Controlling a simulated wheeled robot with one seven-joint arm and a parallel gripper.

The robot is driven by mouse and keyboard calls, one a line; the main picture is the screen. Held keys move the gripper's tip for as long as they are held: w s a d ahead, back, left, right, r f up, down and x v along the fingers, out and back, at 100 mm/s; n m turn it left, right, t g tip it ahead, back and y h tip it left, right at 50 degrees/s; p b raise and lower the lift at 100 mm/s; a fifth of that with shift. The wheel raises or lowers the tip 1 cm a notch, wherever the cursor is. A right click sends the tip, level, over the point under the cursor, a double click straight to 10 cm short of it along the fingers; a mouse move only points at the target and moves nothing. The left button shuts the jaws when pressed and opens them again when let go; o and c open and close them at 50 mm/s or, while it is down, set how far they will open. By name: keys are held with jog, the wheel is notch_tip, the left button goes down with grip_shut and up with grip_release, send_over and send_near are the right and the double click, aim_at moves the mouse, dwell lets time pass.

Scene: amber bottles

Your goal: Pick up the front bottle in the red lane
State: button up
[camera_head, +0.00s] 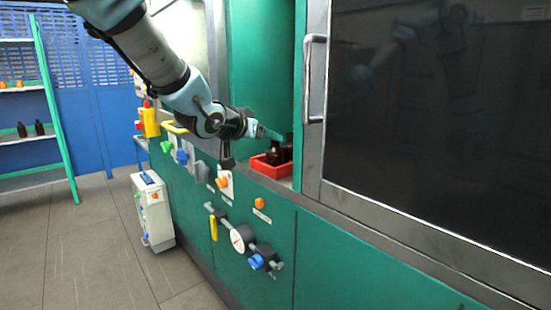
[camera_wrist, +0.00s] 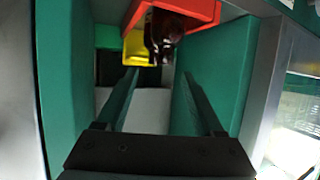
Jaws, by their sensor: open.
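Dark amber bottles (camera_head: 274,156) stand in a red lane (camera_head: 270,170) inside the green cabinet opening in the head view. In the wrist view a dark bottle (camera_wrist: 165,35) shows at the top, beside the red lane wall (camera_wrist: 196,9). My gripper (camera_head: 274,135) is open, its fingers pointing into the opening, close to the bottles and at about the height of their tops. In the wrist view my gripper (camera_wrist: 160,75) has two green fingers spread apart with nothing between them. The bottle appears beyond the fingertips; I cannot tell the exact gap.
A yellow lane (camera_wrist: 138,50) lies beside the red one. The cabinet's metal door frame and handle (camera_head: 314,80) stand close on the right. Knobs and a gauge (camera_head: 240,238) stick out of the panel below. A shelf (camera_head: 22,138) with dark bottles stands far left.

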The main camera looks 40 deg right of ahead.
aim_at(272, 141)
jog(key=shift+x, duration=1.15)
jog(key=shift+w+a+f+p+x, duration=0.15)
jog(key=shift+p+x, duration=0.3)
jog(key=shift+x, duration=0.5)
jog(key=shift+w+a+f+p+x, duration=0.1)
jog(key=shift+p+x, duration=0.3)
jog(key=shift+x, duration=0.55)
jog(key=shift+w+f+p+x, duration=0.15)
jog(key=shift+p+x, duration=0.3)
jog(key=shift+x, duration=0.55)
jog(key=shift+a+r, duration=0.1)
grip_shut()
